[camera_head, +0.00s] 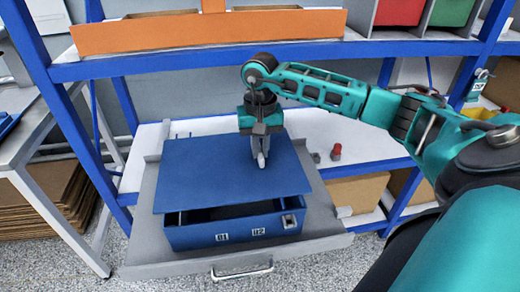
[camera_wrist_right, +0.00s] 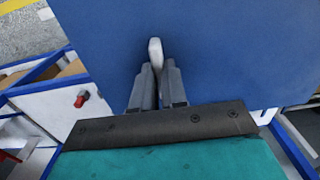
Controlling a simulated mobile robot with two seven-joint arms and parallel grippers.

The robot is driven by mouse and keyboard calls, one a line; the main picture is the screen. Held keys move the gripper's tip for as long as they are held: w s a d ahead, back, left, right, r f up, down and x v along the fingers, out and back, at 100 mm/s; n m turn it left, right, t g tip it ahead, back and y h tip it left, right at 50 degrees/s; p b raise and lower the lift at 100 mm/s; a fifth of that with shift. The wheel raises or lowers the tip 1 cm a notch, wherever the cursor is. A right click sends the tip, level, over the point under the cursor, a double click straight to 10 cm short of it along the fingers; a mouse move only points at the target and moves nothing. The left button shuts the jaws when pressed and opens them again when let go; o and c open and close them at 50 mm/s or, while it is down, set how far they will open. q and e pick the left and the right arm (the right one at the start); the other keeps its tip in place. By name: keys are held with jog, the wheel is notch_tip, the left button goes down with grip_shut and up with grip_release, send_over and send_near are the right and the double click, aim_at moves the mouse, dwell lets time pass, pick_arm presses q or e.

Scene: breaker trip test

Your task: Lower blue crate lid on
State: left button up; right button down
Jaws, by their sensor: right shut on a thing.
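The blue crate (camera_head: 232,235) stands on a grey pull-out tray (camera_head: 150,254), with white labels on its front. The flat blue lid (camera_head: 220,178) is above the crate and slanted to it. A dark gap shows between lid and crate at the front. My right gripper (camera_head: 261,160) is over the lid, shut on the lid's light handle (camera_wrist_right: 155,50). In the right wrist view, the lid (camera_wrist_right: 225,50) fills the upper part beyond the fingers. The crate's rear is hidden under the lid. My left gripper is not in view.
A red-topped knob (camera_head: 336,152) stands on the shelf right of the tray. Blue shelf posts (camera_head: 68,120) rise at left, and an orange bin (camera_head: 200,32) sits on the shelf above. A metal handle (camera_head: 242,272) is on the tray's front.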

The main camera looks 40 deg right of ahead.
dwell(0.3)
jog(key=shift+f+b, duration=1.15)
jog(key=shift+f, duration=0.1)
jog(key=shift+f+b, duration=0.7)
jog(key=shift+f, duration=0.2)
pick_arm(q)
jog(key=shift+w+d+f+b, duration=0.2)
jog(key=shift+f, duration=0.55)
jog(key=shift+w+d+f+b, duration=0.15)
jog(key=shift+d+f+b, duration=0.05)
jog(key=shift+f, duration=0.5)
pick_arm(e)
jog(key=shift+f, duration=0.5)
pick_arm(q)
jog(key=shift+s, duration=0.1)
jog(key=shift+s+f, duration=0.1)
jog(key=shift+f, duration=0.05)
pick_arm(e)
jog(key=c, duration=1.1)
grip_release()
